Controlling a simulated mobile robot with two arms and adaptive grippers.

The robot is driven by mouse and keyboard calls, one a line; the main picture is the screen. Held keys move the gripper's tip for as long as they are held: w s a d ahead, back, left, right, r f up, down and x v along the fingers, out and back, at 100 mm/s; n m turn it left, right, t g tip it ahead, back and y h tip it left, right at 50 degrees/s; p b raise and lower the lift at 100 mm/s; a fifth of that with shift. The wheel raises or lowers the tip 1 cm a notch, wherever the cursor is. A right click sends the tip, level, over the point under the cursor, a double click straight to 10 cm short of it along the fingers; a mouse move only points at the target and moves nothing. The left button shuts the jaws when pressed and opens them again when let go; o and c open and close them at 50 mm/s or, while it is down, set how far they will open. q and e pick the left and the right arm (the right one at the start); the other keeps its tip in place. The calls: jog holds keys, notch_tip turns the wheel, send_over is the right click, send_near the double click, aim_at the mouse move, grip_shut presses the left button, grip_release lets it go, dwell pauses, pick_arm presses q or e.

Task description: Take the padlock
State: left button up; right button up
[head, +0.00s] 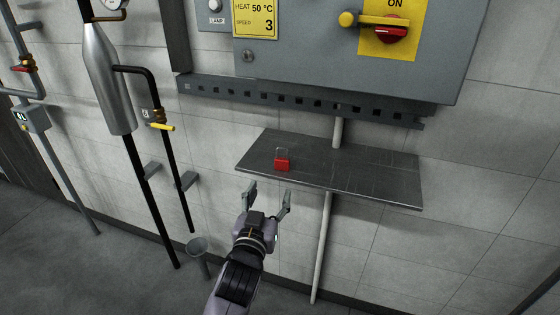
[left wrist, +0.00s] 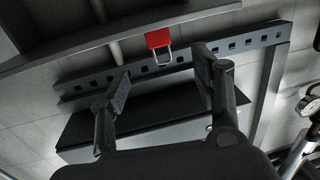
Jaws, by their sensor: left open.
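A small red padlock (head: 282,165) with a grey shackle stands on the dark shelf (head: 350,182), towards its left end in the head view. It also shows in the left wrist view (left wrist: 158,38), at the top and just beyond the fingertips. My left gripper (head: 268,194) is open and empty, just short of the shelf's front edge in the head view, with its fingers pointing towards the padlock. It does not touch the padlock. In the left wrist view the two fingers (left wrist: 162,62) are spread wide. My right gripper is not in view.
A slotted rail (head: 300,100) and a grey control box (head: 320,60) with a red and yellow switch (head: 385,25) are above the shelf. A pale pipe (head: 322,245) runs below it. A silver vessel (head: 107,80) and black pipes stand at left.

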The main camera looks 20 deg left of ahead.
pick_arm(q)
jog(key=p, duration=0.1)
send_near(281, 165)
jog(key=w, duration=0.4)
jog(key=shift+w+a+r, duration=0.25)
jog(key=shift+w, duration=0.2)
jog(key=w, duration=0.2)
jog(key=w+p, duration=0.1)
jog(key=w, duration=0.1)
jog(key=shift+w+a+f, duration=0.1)
jog(key=shift+w+f, duration=0.05)
jog(key=shift+f, duration=0.05)
jog(key=shift+c, duration=0.5)
